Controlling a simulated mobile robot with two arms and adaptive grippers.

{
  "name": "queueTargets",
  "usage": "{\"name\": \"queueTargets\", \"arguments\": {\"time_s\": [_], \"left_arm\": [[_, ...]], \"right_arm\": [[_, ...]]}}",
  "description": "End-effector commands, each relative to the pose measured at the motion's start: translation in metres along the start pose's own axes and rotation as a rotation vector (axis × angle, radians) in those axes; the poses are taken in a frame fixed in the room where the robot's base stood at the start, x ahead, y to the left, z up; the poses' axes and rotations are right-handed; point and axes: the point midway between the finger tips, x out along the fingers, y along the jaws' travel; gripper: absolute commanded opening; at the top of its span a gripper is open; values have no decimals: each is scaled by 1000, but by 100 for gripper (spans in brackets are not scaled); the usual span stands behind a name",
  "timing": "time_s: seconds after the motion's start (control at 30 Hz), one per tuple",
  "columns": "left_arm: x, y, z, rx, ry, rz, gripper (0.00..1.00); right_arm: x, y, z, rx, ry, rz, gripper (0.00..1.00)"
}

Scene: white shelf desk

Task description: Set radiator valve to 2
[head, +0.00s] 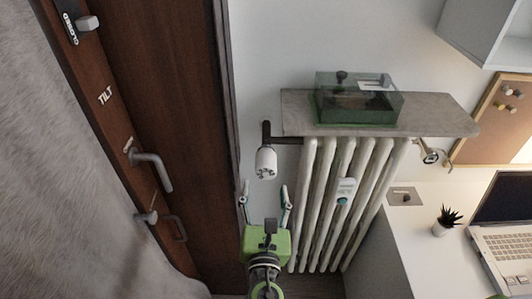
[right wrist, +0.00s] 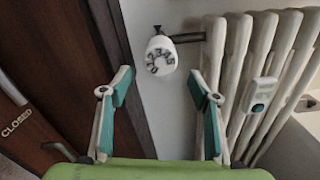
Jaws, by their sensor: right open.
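The white radiator valve knob (head: 265,163) sits on a dark pipe at the upper left of the ribbed radiator (head: 312,195). In the right wrist view the knob (right wrist: 161,55) shows dark digits around its face, but I cannot tell which one is set. My right gripper (head: 264,190) is open and empty. Its fingertips (right wrist: 158,78) are spread to either side of the knob's line, short of it and not touching it. My left gripper is not in view.
A brown door (head: 160,110) with a handle (head: 152,170) stands close on the left. A grey shelf (head: 430,118) above the radiator bears a green transparent box (head: 358,98). A small white device (head: 344,190) hangs on the radiator's ribs. A desk with a laptop (head: 505,235) and plant (head: 447,220) is at right.

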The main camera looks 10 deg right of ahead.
Motion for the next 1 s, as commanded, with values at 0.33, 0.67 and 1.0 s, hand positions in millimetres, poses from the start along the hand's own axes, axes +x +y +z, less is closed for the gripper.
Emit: {"name": "queueTargets", "arguments": {"time_s": [0.33,0.67,1.0], "left_arm": [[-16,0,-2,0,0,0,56],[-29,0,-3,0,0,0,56],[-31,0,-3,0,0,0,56]], "right_arm": [[49,1,10,-13,-15,-2,56],[115,0,8,-11,-11,-2,56],[138,0,6,-10,-10,-2,56]]}}
